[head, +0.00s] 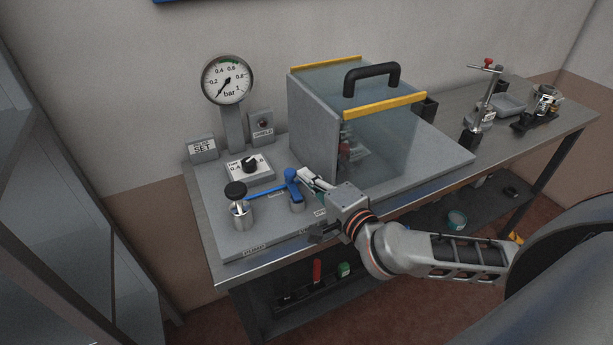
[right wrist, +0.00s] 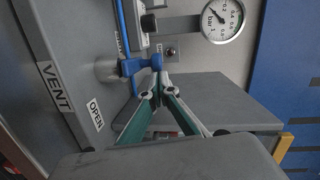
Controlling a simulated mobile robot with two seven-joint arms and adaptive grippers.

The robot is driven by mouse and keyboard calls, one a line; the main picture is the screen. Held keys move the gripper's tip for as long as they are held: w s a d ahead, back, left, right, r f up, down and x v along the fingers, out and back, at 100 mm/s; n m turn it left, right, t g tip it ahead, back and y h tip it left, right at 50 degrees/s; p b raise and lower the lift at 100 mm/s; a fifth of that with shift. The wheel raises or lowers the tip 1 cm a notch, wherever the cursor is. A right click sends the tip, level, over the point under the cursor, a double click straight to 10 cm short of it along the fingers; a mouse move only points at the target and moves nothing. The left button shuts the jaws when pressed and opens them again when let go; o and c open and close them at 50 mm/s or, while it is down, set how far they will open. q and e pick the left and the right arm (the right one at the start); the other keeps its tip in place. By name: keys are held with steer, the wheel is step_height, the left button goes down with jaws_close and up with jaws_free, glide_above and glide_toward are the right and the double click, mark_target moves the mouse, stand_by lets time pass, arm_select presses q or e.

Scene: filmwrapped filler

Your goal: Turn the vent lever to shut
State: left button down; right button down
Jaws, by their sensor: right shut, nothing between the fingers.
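My left gripper is out of view.
A clear-fronted shield box (head: 380,140) with a black handle stands right of the lever. Behind the lever are a pressure gauge (head: 227,80), its needle at the low end, and a dial box (head: 249,167). The black-knobbed cylinder (head: 240,211) stands left.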

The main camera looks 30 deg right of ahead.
steer(key=s, duration=0.7)
steer(key=shift+d+r, duration=0.4)
